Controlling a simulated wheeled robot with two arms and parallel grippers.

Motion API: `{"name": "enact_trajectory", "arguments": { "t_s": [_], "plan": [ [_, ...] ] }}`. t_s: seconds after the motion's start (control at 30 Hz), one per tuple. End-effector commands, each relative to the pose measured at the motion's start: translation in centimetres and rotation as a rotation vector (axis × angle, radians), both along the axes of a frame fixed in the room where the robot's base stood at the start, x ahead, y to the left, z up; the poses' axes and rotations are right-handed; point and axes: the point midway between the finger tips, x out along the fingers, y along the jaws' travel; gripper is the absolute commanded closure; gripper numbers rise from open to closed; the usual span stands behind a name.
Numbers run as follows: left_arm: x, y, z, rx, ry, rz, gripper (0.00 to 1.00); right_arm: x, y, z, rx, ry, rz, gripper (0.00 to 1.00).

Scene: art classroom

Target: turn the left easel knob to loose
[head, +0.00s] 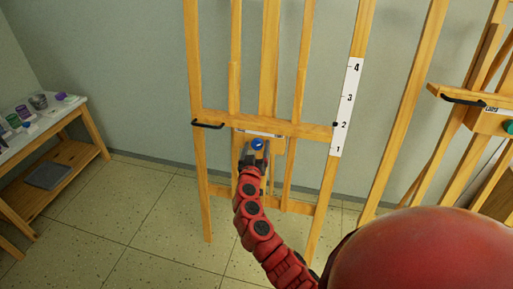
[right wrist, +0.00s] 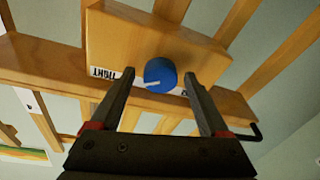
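The left easel (head: 198,160) is a light wooden frame in the middle of the head view. Its blue round knob (head: 258,143) sits at the crossbar, just above my right gripper (head: 254,156). In the right wrist view the knob (right wrist: 159,76) is on a wooden block, with a white mark pointing left toward a label reading TIGHT (right wrist: 104,73). The other label is mostly hidden. My right gripper (right wrist: 158,82) is open, its fingers on either side of the knob with visible gaps. My left gripper is out of view.
A second easel (head: 437,91) with a green knob (head: 509,127) stands at the right. A numbered white scale (head: 347,107) is on the left easel's right post. A low table (head: 77,110) with jars is at the far left. The tiled floor (head: 150,200) between is clear.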

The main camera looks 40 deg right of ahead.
Motion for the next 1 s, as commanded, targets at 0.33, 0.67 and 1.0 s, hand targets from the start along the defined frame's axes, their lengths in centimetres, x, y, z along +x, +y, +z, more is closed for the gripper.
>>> {"name": "enact_trajectory", "arguments": {
  "t_s": [0.33, 0.67, 1.0],
  "plan": [
    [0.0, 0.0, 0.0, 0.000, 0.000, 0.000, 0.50, 0.0, 0.0, 0.0, 0.000, 0.000, 0.000, 0.85],
    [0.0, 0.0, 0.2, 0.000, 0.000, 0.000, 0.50, 0.0, 0.0, 0.1, -0.012, 0.014, 0.004, 1.00],
    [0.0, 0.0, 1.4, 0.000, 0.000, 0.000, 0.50, -0.1, 0.0, 0.3, -0.124, 0.146, 0.034, 1.00]
  ]
}}
